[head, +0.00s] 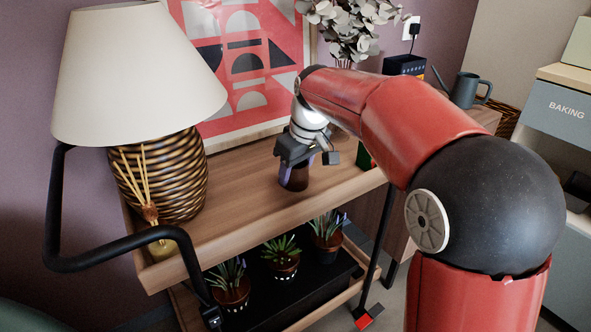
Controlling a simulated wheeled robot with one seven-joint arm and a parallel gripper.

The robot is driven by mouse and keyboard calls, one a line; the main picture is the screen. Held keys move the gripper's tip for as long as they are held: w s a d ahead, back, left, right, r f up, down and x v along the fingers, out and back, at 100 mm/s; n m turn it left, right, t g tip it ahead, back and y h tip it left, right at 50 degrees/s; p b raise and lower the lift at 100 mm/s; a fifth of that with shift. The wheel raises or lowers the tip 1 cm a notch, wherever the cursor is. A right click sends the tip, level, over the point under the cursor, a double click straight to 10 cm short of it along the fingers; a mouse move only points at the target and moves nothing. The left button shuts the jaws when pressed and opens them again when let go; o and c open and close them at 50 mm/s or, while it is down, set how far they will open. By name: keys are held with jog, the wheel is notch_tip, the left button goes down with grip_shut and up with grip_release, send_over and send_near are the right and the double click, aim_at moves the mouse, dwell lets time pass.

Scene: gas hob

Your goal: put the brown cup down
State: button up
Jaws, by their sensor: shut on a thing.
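The brown cup (293,178) is dark and small, upright at the wooden top shelf of the trolley (240,195). My gripper (297,162) comes down over it from above and is shut on it. The gripper and wrist hide the cup's upper part. The cup's base appears at the shelf surface, but I cannot tell whether it touches.
A lamp (135,75) with a woven base and a reed diffuser (150,215) stand at the shelf's left. A framed print (245,65) leans behind. Several potted plants (282,262) sit on the lower shelf. The shelf between lamp and cup is clear.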

jog(key=shift+f, duration=0.2)
jog(key=o, duration=1)
jog(key=shift+r, duration=0.1)
jog(key=p+v, duration=0.1)
jog(key=v, duration=1.1)
jog(key=shift+d+r+p, duration=0.15)
jog(key=shift+p, duration=0.25)
jog(key=s+d+f+m+t, duration=0.1)
jog(key=s+d+f+m, duration=0.2)
jog(key=s, duration=0.5)
jog(key=s+d+f+m+t+h, duration=0.1)
jog(key=s+d+f+m, duration=0.2)
jog(key=s+d+f, duration=0.2)
jog(key=s+d+f+m+t+h, duration=0.1)
jog(key=s+d+f+m, duration=0.2)
jog(key=s, duration=0.8)
jog(key=shift+s+d+f, duration=0.15)
jog(key=shift+d+f, duration=0.4)
jog(key=shift+d, duration=0.1)
jog(key=shift+s+d+f, duration=0.15)
jog(key=shift+d+f, duration=0.4)
jog(key=shift+d, duration=0.05)
